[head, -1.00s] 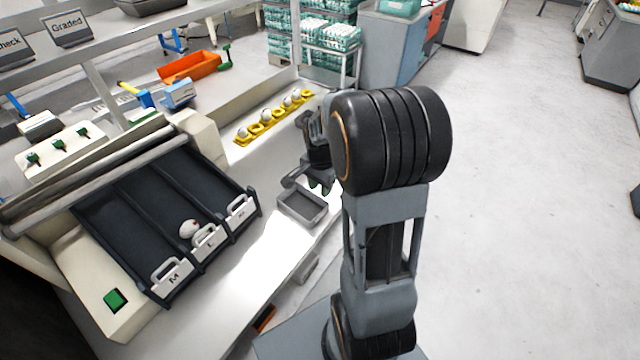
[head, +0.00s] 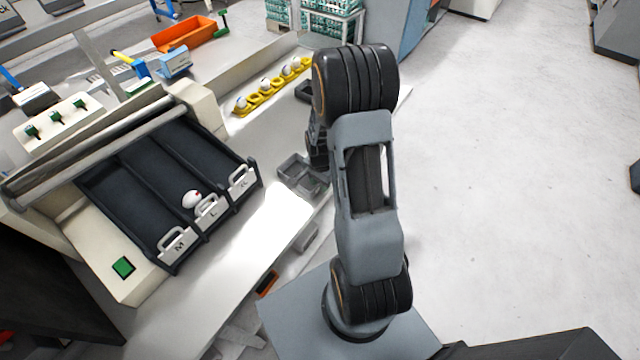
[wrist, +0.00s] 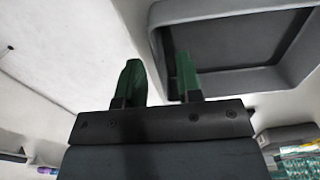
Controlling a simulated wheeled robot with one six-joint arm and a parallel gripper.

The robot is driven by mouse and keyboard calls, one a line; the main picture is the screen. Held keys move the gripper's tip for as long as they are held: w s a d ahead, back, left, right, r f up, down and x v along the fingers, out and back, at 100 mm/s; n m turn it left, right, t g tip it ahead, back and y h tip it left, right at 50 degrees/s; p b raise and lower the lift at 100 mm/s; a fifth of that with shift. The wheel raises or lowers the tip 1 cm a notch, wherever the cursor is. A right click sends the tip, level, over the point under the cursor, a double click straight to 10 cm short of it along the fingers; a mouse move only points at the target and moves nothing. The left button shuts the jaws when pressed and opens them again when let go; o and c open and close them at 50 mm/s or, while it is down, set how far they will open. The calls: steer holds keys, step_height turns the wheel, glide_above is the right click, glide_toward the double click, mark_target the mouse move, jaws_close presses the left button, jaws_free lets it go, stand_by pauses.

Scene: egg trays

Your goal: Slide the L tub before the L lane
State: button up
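A shallow grey tub (head: 286,172) stands on the bench to the right of the sorting lanes. My arm partly covers its right side. The L lane (head: 168,165) is the middle dark lane, with an L plate (head: 211,211) at its front. A white egg with a red mark (head: 190,200) lies at its lower end. In the wrist view, the tub (wrist: 205,18) fills the upper right. My gripper (wrist: 158,78) has its green fingers apart, one on each side of the tub's left wall in the picture. Contact cannot be told.
The M plate (head: 178,246) and another plate (head: 241,178) flank the L plate. A yellow egg holder (head: 255,102) with several eggs lies behind the tub. Bare bench lies between the lanes and the tub. The bench's front edge is close to the tub.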

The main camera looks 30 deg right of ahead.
steer(key=shift+f, duration=0.8)
jaws_close()
